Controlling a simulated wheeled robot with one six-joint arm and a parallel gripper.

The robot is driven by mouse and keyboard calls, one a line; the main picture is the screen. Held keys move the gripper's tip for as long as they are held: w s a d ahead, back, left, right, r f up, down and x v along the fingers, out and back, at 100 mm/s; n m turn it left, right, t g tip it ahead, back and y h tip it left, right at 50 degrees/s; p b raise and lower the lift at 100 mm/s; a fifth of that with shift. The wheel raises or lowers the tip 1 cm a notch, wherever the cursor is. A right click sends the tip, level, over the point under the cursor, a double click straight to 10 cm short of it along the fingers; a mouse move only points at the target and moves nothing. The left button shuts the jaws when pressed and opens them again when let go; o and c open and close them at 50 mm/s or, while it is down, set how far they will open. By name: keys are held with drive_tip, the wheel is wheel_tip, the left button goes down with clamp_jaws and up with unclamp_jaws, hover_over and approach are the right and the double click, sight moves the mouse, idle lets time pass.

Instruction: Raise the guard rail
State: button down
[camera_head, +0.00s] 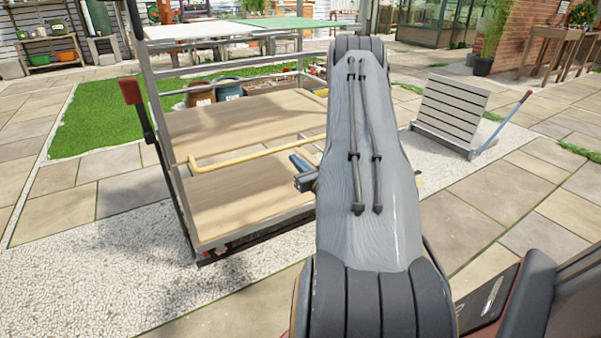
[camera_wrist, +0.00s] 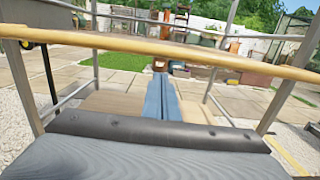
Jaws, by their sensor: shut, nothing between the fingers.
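The guard rail (camera_head: 232,158) is a yellow bar across the near side of a grey-framed wooden rack, above its lower deck (camera_head: 240,196). In the wrist view the rail (camera_wrist: 160,45) spans the picture's upper part. My gripper (camera_head: 297,160) has blue fingers, shut and empty. In the wrist view the fingers (camera_wrist: 161,82) point forward and appear below the rail, with a gap between them in the picture. I cannot tell whether they reach under the rail. My arm hides the rail's right end in the head view.
A dark lever with a red grip (camera_head: 130,91) stands at the rack's left post. Pots (camera_head: 200,94) stand behind the rack. Paving at far right is clear.

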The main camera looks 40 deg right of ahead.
drive_tip(key=shift+w+r, duration=0.15)
drive_tip(key=shift+r, duration=0.75)
